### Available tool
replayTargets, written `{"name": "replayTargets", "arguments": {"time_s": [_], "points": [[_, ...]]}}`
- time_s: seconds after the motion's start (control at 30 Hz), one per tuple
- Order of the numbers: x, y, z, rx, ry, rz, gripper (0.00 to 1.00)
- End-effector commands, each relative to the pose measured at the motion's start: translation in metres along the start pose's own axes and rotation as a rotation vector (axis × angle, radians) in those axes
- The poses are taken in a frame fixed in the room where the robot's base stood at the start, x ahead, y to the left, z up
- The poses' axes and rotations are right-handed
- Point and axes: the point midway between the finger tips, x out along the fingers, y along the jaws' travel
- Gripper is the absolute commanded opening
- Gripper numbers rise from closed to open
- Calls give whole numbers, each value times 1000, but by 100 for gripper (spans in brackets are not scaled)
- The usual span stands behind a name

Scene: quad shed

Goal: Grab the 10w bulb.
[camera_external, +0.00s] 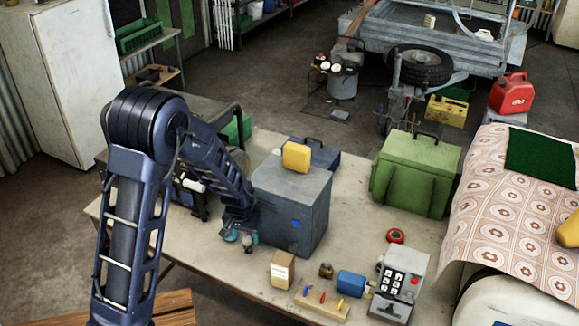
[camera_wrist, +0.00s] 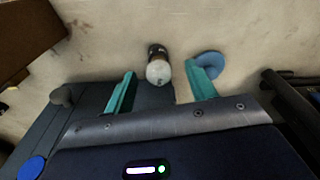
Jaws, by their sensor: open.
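A bulb (camera_wrist: 158,71) with a pale rounded end and a dark base shows in the wrist view, between my two teal fingers. My gripper (camera_wrist: 161,78) is open, with a finger on each side of the bulb and visible gaps between. In the external view my gripper (camera_external: 241,236) is low over the workbench, beside the left face of the grey box, and the bulb (camera_external: 247,240) is small and partly hidden at the fingers. I cannot read a wattage on it.
The grey metal box (camera_external: 290,210) stands close on the right, with a yellow item (camera_external: 296,157) on top. A blue round object (camera_wrist: 212,62) lies just beyond the right finger. A small carton (camera_external: 282,270) and a control box (camera_external: 403,284) stand toward the bench's front.

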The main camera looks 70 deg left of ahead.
Motion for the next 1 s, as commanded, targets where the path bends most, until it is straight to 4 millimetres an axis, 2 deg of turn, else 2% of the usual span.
{"name": "replayTargets", "arguments": {"time_s": [0.4,0.67,0.7,0.93,1.0], "points": [[45,2,-4,-1,-2,0,56],[49,2,-4,-1,0,0,56],[49,2,-4,0,0,0,54],[49,2,-4,0,0,0,9],[49,2,-4,0,0,0,7]]}}
